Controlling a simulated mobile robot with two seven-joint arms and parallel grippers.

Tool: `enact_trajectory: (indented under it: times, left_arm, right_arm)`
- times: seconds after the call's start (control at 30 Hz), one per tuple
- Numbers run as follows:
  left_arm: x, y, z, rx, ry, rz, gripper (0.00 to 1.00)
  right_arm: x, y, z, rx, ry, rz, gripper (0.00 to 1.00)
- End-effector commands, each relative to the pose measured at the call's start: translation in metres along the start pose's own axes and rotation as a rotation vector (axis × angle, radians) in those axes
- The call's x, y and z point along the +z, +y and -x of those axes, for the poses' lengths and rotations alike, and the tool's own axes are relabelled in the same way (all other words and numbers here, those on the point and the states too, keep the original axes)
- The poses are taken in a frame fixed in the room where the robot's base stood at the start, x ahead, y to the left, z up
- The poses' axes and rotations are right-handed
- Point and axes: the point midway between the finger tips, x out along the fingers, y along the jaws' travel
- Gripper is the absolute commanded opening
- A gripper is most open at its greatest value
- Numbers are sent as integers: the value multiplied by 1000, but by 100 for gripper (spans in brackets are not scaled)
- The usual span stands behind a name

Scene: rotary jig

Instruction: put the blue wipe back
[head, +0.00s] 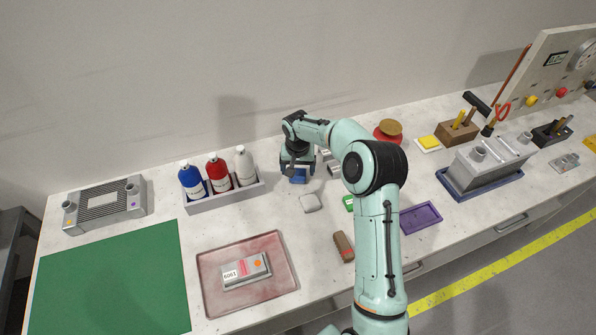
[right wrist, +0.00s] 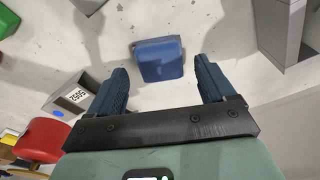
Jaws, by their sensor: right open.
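The blue wipe (head: 299,177) lies on the white bench top below my right gripper (head: 297,166). In the right wrist view the blue wipe (right wrist: 159,59) is a small rounded blue block between and just beyond the two fingertips, with a visible gap on both sides. My right gripper (right wrist: 162,78) is open and empty. In the head view the gripper hides part of the wipe. A whitish wipe-like pad (head: 310,202) lies just in front of it. My left gripper is not in view.
A grey tray (head: 228,198) with blue, red and white bottles stands left of the gripper. A red round-based object with a tan top (head: 388,129), a purple tray (head: 421,217) and a brown brush-like block (head: 343,246) lie to the right. A pinkish tray (head: 212,290) is in front.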

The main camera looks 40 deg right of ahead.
Motion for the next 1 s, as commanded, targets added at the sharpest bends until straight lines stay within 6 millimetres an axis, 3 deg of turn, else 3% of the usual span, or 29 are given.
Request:
enact_trajectory:
  times: [0.3,0.5,1.0]
  left_arm:
    - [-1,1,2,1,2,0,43]
    - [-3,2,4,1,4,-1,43]
    - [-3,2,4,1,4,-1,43]
  right_arm:
    - [-1,0,70,-1,5,0,83]
    - [0,0,97,-1,1,1,83]
    - [0,0,103,0,0,1,83]
